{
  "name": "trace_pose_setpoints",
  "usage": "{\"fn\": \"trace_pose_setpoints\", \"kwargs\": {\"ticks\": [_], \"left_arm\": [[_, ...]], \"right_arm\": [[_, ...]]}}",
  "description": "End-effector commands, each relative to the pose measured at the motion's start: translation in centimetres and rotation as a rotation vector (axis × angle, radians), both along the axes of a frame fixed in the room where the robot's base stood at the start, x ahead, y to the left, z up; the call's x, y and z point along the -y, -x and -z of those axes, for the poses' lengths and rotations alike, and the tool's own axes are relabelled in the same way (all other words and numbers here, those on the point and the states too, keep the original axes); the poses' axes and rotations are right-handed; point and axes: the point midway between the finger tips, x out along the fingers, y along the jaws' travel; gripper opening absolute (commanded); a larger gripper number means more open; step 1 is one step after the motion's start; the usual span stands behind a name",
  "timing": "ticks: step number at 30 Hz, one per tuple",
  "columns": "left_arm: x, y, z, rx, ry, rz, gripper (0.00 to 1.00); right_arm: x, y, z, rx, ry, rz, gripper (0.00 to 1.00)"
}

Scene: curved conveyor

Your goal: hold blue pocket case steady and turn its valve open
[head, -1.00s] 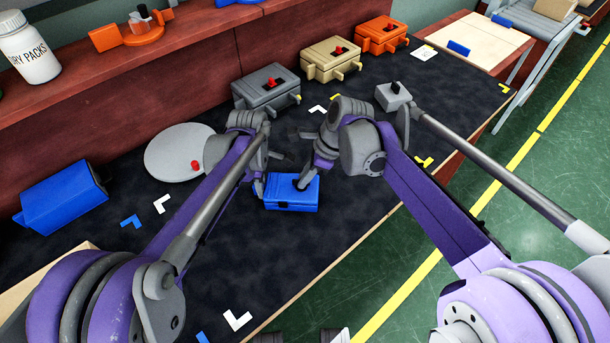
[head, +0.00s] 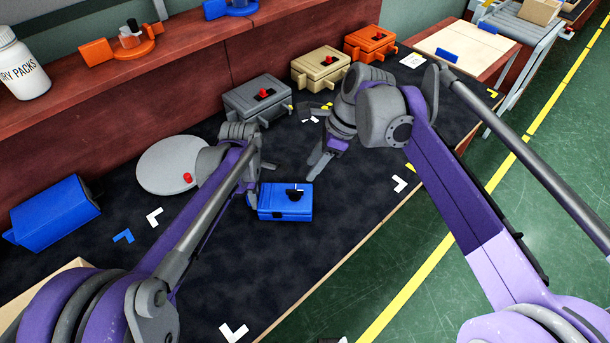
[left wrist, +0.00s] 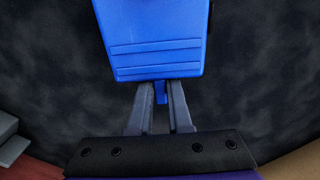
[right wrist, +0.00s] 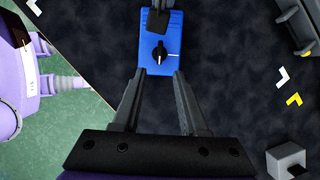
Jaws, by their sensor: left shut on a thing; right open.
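The blue pocket case (head: 283,212) lies on the dark mat, with a black valve knob (head: 295,192) on top. In the right wrist view, the knob (right wrist: 160,54) has a white mark beside it on the right. My left gripper (head: 252,198) is at the case's left end. In the left wrist view its fingers (left wrist: 161,95) are shut on a small blue tab of the case (left wrist: 155,45). My right gripper (head: 318,168) is open and empty, apart from the case, beyond and right of it. Its open fingers (right wrist: 160,85) point toward the case.
A grey case (head: 240,104), a tan case (head: 310,78) and an orange case (head: 362,50) stand along the back. A grey disc (head: 160,165) and a larger blue box (head: 50,215) are at left. Mat right of the blue case is clear.

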Motion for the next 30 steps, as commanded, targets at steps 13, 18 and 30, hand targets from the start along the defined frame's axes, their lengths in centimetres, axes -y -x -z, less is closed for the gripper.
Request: {"fn": "trace_pose_setpoints", "kwargs": {"ticks": [13, 18, 30], "left_arm": [[0.0, 0.0, 0.0, 0.0, 0.0, 0.0, 0.0], [0.0, 0.0, 0.0, 0.0, 0.0, 0.0, 0.0], [0.0, 0.0, 0.0, 0.0, 0.0, 0.0, 0.52]], "right_arm": [[0.9, 0.1, -2.2, 0.0, -0.001, 0.0, 0.42], [0.9, 0.1, -2.2, 0.0, 0.0, 0.0, 0.42], [0.9, 0.1, -2.2, 0.0, 0.0, 0.0, 0.42]]}}
